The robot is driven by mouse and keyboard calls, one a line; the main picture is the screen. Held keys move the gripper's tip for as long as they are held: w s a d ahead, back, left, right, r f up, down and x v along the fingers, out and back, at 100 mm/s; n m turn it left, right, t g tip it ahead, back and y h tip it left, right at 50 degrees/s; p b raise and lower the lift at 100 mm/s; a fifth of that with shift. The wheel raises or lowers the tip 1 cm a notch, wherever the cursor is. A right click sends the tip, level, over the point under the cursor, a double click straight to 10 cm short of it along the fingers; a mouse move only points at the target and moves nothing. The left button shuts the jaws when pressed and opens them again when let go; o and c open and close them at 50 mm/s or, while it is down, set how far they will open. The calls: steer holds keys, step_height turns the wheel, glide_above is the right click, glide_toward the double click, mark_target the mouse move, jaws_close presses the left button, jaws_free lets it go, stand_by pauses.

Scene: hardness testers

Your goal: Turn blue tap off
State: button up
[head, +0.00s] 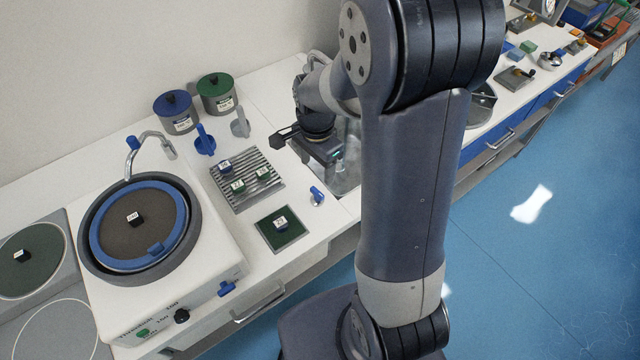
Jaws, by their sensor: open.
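A chrome spout (158,136) curves over the round polishing wheel (134,222) at the left. A blue tap handle (133,142) sits at its base. Whether water runs from it is too small to tell. A small blue lever (317,195) stands at the counter's front edge, and a blue knob (227,289) is on the front of the polishing machine. My gripper (278,140) is open and empty above the counter, right of the spout and well apart from the blue tap handle. My own arm hides part of the counter behind it.
A blue-lidded pot (175,111) and a green-lidded pot (218,93) stand at the back wall. A ridged grey tray (262,190) with labelled samples and a green pad (281,238) lie between my gripper and the machine. Blue (204,140) and grey upright pieces stand behind the tray.

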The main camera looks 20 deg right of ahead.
mark_target(317, 191)
step_height(317, 191, down, 9)
steer(key=shift+f+p, duration=0.2)
steer(key=shift+p, duration=0.1)
steer(key=c, duration=1)
